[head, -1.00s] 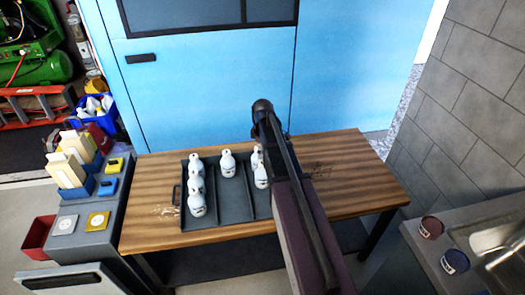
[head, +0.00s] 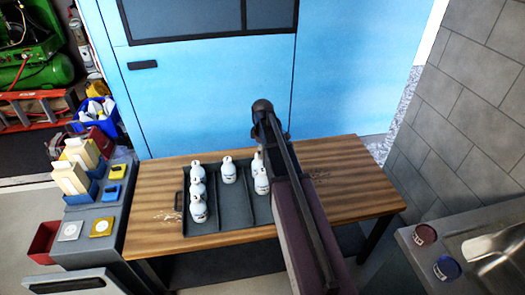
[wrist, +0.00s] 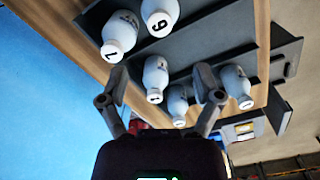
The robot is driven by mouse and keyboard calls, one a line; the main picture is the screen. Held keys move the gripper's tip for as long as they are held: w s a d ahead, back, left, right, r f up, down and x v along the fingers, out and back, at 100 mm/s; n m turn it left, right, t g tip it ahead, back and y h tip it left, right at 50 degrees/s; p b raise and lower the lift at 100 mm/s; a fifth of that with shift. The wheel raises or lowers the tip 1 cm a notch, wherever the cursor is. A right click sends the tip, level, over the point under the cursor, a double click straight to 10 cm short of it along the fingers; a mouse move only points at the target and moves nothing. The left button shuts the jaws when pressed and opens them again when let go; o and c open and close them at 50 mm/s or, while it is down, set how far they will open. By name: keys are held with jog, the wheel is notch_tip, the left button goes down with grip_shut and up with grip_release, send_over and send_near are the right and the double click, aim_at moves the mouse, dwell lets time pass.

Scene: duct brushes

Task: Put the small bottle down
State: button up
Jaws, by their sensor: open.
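Several small white bottles stand upright in a dark tray (head: 235,218) on the wooden table. Three are in a row in the left compartment, the front one (head: 198,211) nearest me. One bottle (head: 228,172) is at the back of the middle compartment. Two more (head: 261,184) stand on the right, partly behind my arm. In the wrist view, my gripper (wrist: 160,92) is open, with a bottle marked 1 (wrist: 155,76) visible between its fingers; I cannot tell whether they touch. Bottles marked 7 (wrist: 121,32) and 9 (wrist: 160,17) are beyond. The gripper is hidden in the head view.
The wooden table (head: 345,190) has bare room right of the tray. A blue door (head: 210,90) stands behind it. A grey bench with cartons (head: 70,178) is at left.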

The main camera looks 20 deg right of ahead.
dwell(0.3)
jog(key=s+a+m, duration=0.5)
jog(key=s+a, duration=0.1)
jog(key=s, duration=0.3)
jog(key=s+a+m, duration=0.5)
jog(key=s+a, duration=0.2)
jog(key=s, duration=0.2)
jog(key=shift+s+m, duration=0.3)
jog(key=shift+s, duration=0.05)
notch_tip(320, 180, up, 4)
jog(key=p, duration=0.4)
jog(key=shift+r+p, duration=0.25)
jog(key=shift+p, duration=0.05)
dwell(0.3)
